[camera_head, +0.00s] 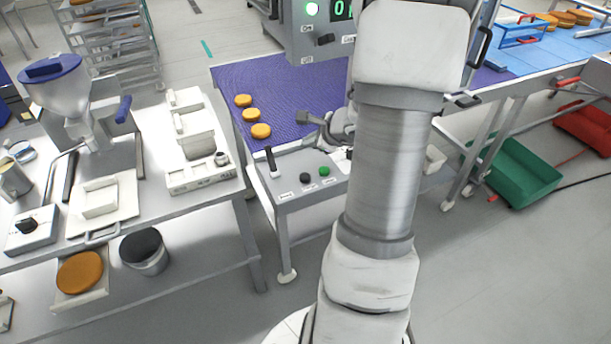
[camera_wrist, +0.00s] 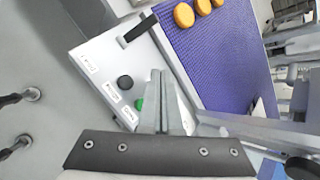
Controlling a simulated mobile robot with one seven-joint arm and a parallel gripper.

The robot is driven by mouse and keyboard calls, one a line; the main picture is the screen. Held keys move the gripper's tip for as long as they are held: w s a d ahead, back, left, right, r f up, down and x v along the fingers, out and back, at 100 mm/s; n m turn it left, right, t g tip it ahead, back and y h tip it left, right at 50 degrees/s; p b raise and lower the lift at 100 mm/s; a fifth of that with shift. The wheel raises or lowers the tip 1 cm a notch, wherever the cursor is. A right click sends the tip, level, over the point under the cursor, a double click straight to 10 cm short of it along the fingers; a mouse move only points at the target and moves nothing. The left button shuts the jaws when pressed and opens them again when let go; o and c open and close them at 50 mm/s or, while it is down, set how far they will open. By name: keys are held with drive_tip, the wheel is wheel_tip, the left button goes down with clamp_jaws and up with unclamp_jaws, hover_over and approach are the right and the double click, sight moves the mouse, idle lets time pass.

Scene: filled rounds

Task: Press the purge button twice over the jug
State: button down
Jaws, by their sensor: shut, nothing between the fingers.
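A control panel (camera_head: 310,178) at the end of the conveyor carries a black button (camera_head: 304,178), a green button (camera_head: 324,171) and a black lever (camera_head: 271,162). Its small labels are unreadable, so I cannot tell which is the purge button. In the wrist view, the black button (camera_wrist: 125,82) is left of my gripper (camera_wrist: 160,72), and the green button (camera_wrist: 139,104) is partly hidden by the fingers. My gripper is shut and empty above the panel; my arm mostly hides it in the head view. A metal vessel (camera_head: 14,180) at the left edge may be the jug.
A white bench (camera_head: 120,215) at left holds a hopper machine (camera_head: 62,95) and a knob box (camera_head: 32,230). Orange rounds (camera_head: 261,131) lie on the purple belt (camera_head: 265,85). A green crate (camera_head: 520,172) is on the floor at right.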

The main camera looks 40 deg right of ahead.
drive_tip(key=b, duration=0.5)
hover_over(308, 178)
wheel_tip(308, 178, down, 7)
drive_tip(key=shift+r, duration=0.1)
drive_tip(key=shift+f+b, duration=0.95)
drive_tip(key=shift+b, duration=0.35)
drive_tip(key=shift+f, duration=0.1)
idle(0.6)
drive_tip(key=shift+f+b, duration=0.35)
drive_tip(key=shift+b, duration=0.3)
drive_tip(key=shift+f+b, duration=0.55)
drive_tip(key=shift+b, duration=0.15)
idle(0.5)
idle(0.3)
drive_tip(key=shift+r+p, duration=0.7)
drive_tip(key=shift+r, duration=0.3)
drive_tip(key=shift+r+p, duration=1.9)
drive_tip(key=shift+r, duration=0.6)
